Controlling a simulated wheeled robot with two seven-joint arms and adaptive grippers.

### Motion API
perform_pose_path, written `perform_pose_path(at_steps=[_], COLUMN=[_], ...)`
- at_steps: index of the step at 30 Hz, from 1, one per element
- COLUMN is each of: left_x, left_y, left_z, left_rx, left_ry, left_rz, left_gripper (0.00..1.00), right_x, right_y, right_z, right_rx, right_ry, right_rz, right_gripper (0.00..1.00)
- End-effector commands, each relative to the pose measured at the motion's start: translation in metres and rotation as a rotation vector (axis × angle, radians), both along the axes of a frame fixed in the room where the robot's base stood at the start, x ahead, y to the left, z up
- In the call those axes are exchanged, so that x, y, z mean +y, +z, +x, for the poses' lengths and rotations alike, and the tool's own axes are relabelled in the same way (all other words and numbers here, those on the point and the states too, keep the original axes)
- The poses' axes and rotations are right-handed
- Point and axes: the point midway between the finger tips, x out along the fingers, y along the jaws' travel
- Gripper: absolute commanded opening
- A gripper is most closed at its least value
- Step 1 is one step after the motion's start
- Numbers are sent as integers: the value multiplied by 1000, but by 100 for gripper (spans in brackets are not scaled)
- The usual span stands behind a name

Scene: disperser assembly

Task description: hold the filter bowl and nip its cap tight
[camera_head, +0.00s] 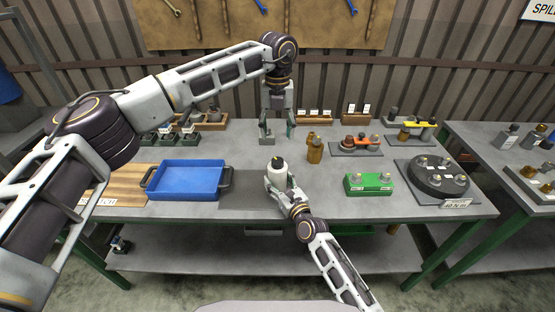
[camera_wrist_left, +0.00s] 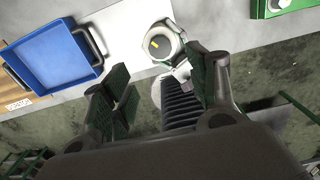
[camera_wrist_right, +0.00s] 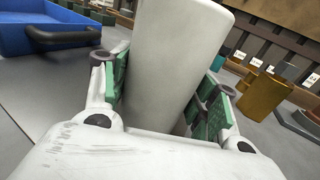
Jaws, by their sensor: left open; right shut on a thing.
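The filter bowl (camera_head: 277,182) is a pale cylinder standing on the bench's dark mat. Its dark cap with a yellow mark (camera_head: 278,162) is on top, and the cap also shows from above in the left wrist view (camera_wrist_left: 157,44). My right gripper (camera_head: 288,188) is shut around the bowl's side; in the right wrist view its green pads press the bowl (camera_wrist_right: 172,65) from both sides. My left gripper (camera_head: 277,136) hangs fingers down behind and above the cap, open and empty. In the left wrist view its fingers (camera_wrist_left: 165,100) are apart, with the cap beyond them.
A blue tray (camera_head: 186,181) stands left of the bowl. A brass-coloured part (camera_head: 314,150), a green block (camera_head: 369,184) and a black round fixture (camera_head: 439,180) stand to the right. Racks with small parts line the back. Bare bench lies between bowl and green block.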

Motion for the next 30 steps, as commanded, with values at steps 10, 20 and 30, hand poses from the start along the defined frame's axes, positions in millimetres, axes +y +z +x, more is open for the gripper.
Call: perform_pose_path(at_steps=[10,20,30], left_x=[0,0,0], left_y=[-2,-27,-71], left_z=[0,0,0], left_rx=[0,2,1], left_ry=[-2,-2,-2], left_rz=[0,1,0], left_gripper=[59,59,59], right_x=[-1,-1,-1], right_y=[0,0,0], right_z=[0,0,0], right_rx=[-1,-1,-1], right_ry=[-1,-1,-1], right_rz=[-2,-2,-2], right_gripper=[19,19,19])
